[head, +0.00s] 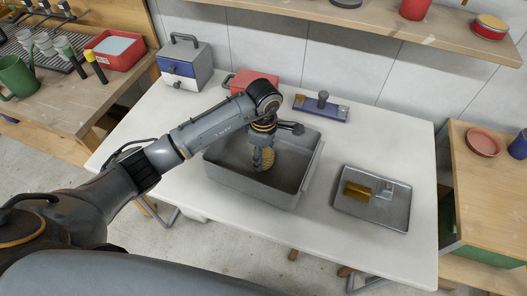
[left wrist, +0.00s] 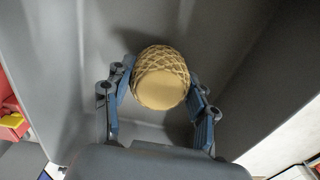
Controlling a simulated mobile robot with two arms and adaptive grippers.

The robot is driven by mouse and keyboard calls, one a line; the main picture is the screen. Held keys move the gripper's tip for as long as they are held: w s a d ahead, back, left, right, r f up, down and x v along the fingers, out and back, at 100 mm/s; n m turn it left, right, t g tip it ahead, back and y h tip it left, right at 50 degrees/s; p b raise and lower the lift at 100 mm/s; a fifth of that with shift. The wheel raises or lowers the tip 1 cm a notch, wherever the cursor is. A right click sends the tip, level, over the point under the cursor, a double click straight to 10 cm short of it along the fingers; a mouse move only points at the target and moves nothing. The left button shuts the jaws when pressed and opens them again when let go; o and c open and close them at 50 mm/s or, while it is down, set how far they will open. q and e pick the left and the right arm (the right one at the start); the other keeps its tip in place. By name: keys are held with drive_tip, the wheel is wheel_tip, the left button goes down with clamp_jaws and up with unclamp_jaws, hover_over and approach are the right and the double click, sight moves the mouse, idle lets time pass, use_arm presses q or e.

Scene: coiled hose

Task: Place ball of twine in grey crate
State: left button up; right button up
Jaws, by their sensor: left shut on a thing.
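The ball of twine (head: 267,158) is tan with a crossed winding. It shows large between the fingers in the left wrist view (left wrist: 160,80). My left gripper (head: 261,150) points down and is shut on the ball, with a finger on each side of it (left wrist: 157,93). The grey crate (head: 243,187) stands on the white table. The gripper and the ball are inside the crate's outline in the head view, and grey crate walls surround them in the left wrist view (left wrist: 55,60). I cannot tell whether the ball touches the crate floor. My right gripper is not in view.
A grey tray (head: 369,217) with a gold block and a small silver piece lies to the right of the crate. Behind the crate are a red box (head: 240,79) and a blue-based tool (head: 321,108). A grey-and-blue drawer box (head: 186,65) stands at the back left.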

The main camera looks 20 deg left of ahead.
use_arm(q)
drive_tip(key=shift+f, duration=0.2)
drive_tip(key=shift+f, duration=0.1)
drive_tip(key=shift+f+b, duration=0.15)
drive_tip(key=shift+b, duration=0.15)
drive_tip(key=o, duration=1.2)
